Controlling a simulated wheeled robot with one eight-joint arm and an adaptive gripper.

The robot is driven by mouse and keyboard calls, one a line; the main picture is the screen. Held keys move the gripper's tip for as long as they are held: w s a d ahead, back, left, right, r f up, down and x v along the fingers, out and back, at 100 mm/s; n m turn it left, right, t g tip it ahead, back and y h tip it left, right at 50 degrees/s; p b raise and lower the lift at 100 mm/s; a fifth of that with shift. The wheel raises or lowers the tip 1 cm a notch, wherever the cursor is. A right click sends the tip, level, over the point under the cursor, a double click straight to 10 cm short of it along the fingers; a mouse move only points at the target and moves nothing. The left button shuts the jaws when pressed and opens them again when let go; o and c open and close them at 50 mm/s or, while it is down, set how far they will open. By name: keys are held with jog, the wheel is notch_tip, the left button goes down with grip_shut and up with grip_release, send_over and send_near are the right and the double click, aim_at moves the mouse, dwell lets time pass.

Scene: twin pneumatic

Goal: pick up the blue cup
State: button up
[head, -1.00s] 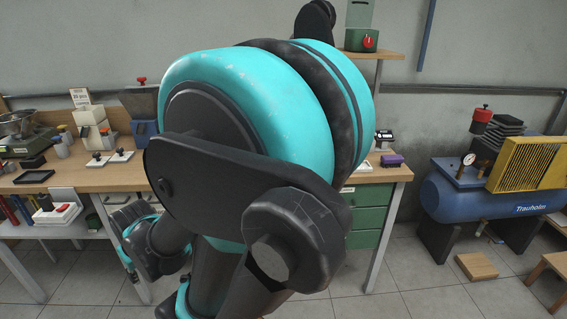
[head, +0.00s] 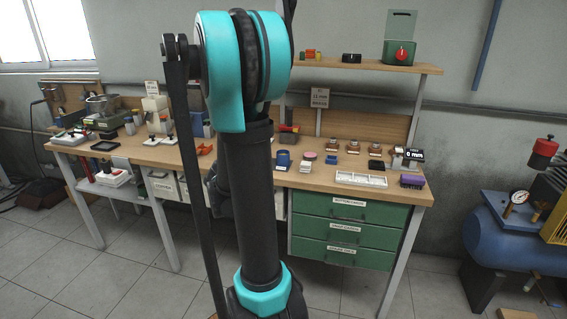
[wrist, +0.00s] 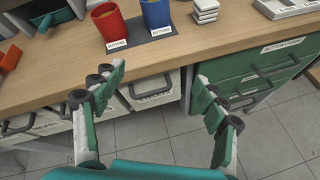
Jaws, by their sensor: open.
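The blue cup (wrist: 157,14) stands upright on a dark mat (wrist: 160,33) near the bench's front edge, at the top of the wrist view. It has a white label in front and something orange-yellow inside. It also shows in the head view (head: 283,160), just right of my arm. A red cup (wrist: 110,24) stands on the same mat, left of the blue cup. My gripper (wrist: 158,80) is open and empty, its fingers spread in front of the bench edge and apart from both cups. In the head view my arm hides the red cup, and I cannot make out my gripper.
White stacked pieces (wrist: 205,10) stand right of the blue cup, with a white tray (head: 361,180) farther right. Green drawers (wrist: 245,75) with dark handles are below the bench top. A blue compressor tank (head: 490,230) stands on the floor at right.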

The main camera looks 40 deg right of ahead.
jog(key=w+d+n, duration=0.1)
jog(key=w+d, duration=0.1)
jog(key=d, duration=0.2)
jog(key=w+d+f+n+h, duration=0.1)
jog(key=w+d, duration=0.2)
jog(key=d, duration=0.1)
jog(key=w+d+f+n, duration=0.1)
jog(key=w+d, duration=0.1)
jog(key=d, duration=0.2)
jog(key=shift+w+d+n+h, duration=0.15)
jog(key=shift+w+n+h, duration=0.15)
jog(key=shift+n, duration=0.1)
jog(key=shift+x, duration=3.15)
jog(key=shift+c, duration=0.5)
jog(key=c, duration=1.3)
